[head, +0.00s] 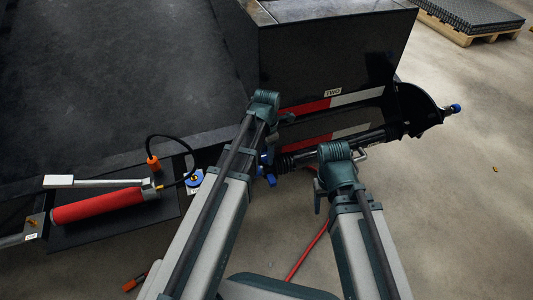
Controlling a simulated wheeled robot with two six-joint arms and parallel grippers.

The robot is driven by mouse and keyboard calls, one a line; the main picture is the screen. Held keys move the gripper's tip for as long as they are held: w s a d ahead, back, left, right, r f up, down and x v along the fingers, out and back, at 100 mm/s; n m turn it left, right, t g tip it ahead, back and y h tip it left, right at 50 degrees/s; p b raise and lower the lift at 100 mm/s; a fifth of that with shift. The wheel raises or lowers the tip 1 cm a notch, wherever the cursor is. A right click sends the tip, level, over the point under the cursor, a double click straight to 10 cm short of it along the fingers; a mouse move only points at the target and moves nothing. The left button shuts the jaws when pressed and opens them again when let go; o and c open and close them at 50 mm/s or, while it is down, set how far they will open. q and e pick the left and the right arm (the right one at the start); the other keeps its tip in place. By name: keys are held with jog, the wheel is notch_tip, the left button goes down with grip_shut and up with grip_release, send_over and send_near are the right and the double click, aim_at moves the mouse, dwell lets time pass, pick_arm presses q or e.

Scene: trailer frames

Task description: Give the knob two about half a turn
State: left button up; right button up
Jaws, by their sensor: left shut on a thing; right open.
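A small label reading TWO (333,92) is on the dark trailer face, above a red and white stripe. A blue knob-like part (267,168) shows at the left end of a black ribbed shaft. My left gripper (268,155) is at this blue part and shut on it, with its fingers largely hidden by my arm. I cannot tell whether this part is knob two. My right gripper (359,152) is open near the middle of the shaft, partly hidden by my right arm. Another blue knob (455,108) sticks out at the shaft's right end.
A red cylinder (98,206) with a black hose lies on a dark ledge at left, near a blue round part (195,179). A red cable (306,252) runs along the floor. An orange-handled item (135,283) lies lower left.

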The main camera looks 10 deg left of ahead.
pick_arm(q)
grip_shut()
jog(key=shift+m, duration=2.4)
jog(key=o, duration=1)
grip_release()
notch_tip(320, 180, up, 14)
jog(key=p, duration=1.3)
jog(key=shift+f+p, duration=0.1)
jog(key=shift+p, duration=0.3)
